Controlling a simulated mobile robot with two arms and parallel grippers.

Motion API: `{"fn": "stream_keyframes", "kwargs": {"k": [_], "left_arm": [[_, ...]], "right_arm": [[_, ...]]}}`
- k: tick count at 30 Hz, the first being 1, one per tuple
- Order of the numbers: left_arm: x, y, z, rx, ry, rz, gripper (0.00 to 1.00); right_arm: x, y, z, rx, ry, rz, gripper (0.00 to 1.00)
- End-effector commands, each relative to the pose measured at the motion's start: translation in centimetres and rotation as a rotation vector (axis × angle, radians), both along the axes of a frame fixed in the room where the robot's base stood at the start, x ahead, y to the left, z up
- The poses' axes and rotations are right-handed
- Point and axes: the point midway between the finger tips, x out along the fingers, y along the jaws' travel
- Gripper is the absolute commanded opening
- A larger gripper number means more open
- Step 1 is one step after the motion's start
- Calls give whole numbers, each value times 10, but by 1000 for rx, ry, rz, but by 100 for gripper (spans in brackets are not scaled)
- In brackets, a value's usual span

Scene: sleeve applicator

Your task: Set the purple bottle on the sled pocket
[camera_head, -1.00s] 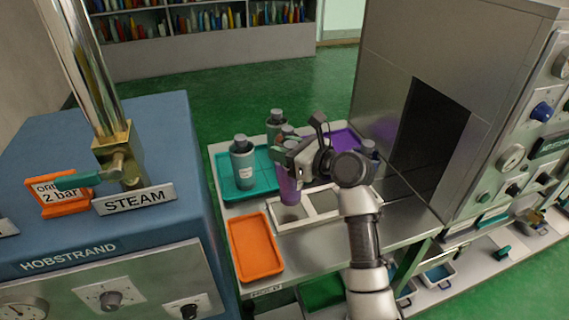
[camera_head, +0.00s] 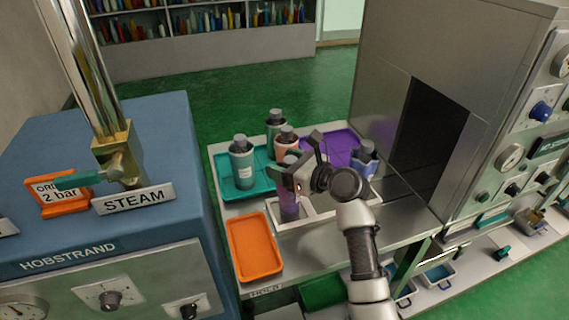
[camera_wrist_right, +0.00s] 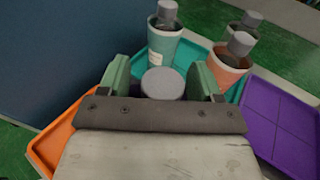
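The purple bottle (camera_head: 290,206) stands upright over the left pocket of the white sled (camera_head: 325,205) on the metal table. Its base appears down in the pocket, but I cannot tell whether it bears on the floor. My right gripper (camera_head: 290,179) has its fingers on both sides of the bottle's upper body and appears shut on it. In the right wrist view the bottle's grey cap (camera_wrist_right: 162,83) lies between the two fingers (camera_wrist_right: 160,80); the body below is hidden. My left gripper is not in view.
A teal tray (camera_head: 229,188) behind holds capped bottles, including a teal one (camera_head: 242,165) and a pink one (camera_head: 286,143). An empty orange tray (camera_head: 254,247) lies front left. A steel machine stands right.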

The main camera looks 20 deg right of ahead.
Motion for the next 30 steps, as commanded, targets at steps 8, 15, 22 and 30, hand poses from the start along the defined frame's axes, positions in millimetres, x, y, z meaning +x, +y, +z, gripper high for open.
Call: {"fn": "stream_keyframes", "kwargs": {"k": [8,15,22,30], "left_arm": [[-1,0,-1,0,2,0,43],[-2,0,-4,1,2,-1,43],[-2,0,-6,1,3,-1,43],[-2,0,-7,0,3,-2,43]], "right_arm": [[-8,-6,3,0,-1,-2,64],[-48,-34,9,-2,-1,-2,64],[-82,-59,16,-2,-1,-2,64],[-96,-69,20,1,-1,0,64]]}}
